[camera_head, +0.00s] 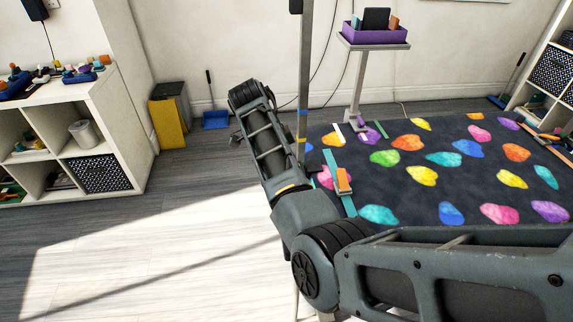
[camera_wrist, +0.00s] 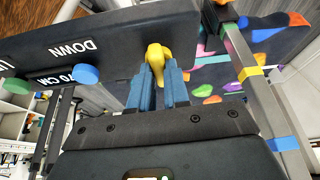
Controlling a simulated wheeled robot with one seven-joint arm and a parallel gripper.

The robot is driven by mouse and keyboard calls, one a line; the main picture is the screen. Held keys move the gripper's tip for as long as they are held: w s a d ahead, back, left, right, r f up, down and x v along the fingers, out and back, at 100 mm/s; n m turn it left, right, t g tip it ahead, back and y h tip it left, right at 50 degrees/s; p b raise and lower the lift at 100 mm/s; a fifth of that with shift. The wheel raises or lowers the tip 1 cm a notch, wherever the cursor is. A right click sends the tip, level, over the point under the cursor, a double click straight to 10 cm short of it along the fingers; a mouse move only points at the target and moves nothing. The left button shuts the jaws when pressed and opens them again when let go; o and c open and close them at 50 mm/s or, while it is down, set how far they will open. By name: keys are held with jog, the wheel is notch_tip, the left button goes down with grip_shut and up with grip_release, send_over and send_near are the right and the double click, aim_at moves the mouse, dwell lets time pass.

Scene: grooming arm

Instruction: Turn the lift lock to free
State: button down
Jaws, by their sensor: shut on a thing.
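The lift lock, a yellow lever (camera_wrist: 155,57), sits at the right part of a dark panel (camera_wrist: 115,38) in the wrist view. The panel shows upside down, with the word DOWN on it. My gripper (camera_wrist: 158,82) has its two blue fingers on either side of the lever's lower end, shut on it. No marking for free or locked is readable. In the head view my arm reaches away toward the left of the table, and the panel and lever cannot be made out there.
A blue button (camera_wrist: 86,74) and a green button (camera_wrist: 14,87) sit on the panel, left of the lever. A metal post (camera_wrist: 265,105) with coloured bands stands close on the right. The grooming table (camera_head: 400,195) with coloured patches is right of my arm. Open floor (camera_head: 150,255) lies left.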

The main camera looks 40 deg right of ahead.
jog(key=shift+m, duration=0.4)
jog(key=c, duration=1.1)
grip_release()
jog(key=v, duration=0.7)
jog(key=shift+r, duration=0.35)
jog(key=shift+w+a, duration=0.1)
jog(key=shift+w, duration=0.05)
